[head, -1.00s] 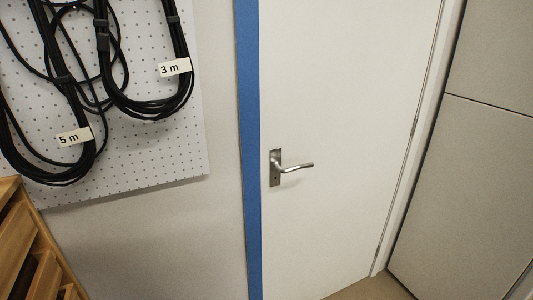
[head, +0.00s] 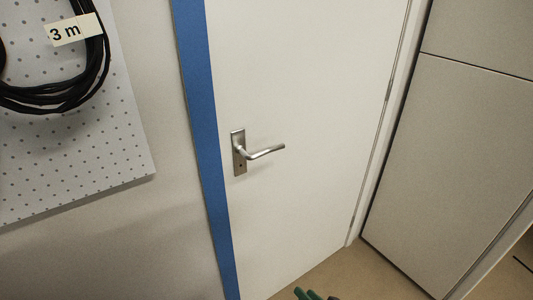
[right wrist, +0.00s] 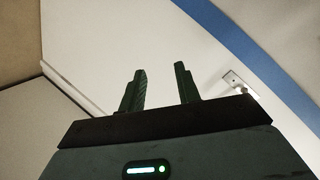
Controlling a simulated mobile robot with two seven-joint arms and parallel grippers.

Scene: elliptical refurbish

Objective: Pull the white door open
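The white door (head: 310,100) stands shut in its frame in the head view, with hinges along its right edge. Its silver lever handle (head: 262,153) sits on a plate near the left edge and points right. My right gripper (head: 312,295) just enters at the bottom edge of the head view, below and apart from the handle. In the right wrist view my right gripper (right wrist: 161,80) has its two green fingers spread with nothing between them. The handle (right wrist: 238,84) shows there to the right of the fingers. My left gripper is in neither view.
A blue strip (head: 203,130) runs along the door's left side. Left of it is a pegboard (head: 90,160) with coiled black cables (head: 60,90) tagged "3 m". Grey panels (head: 450,150) stand right of the door. The tan floor (head: 360,275) in front is clear where visible.

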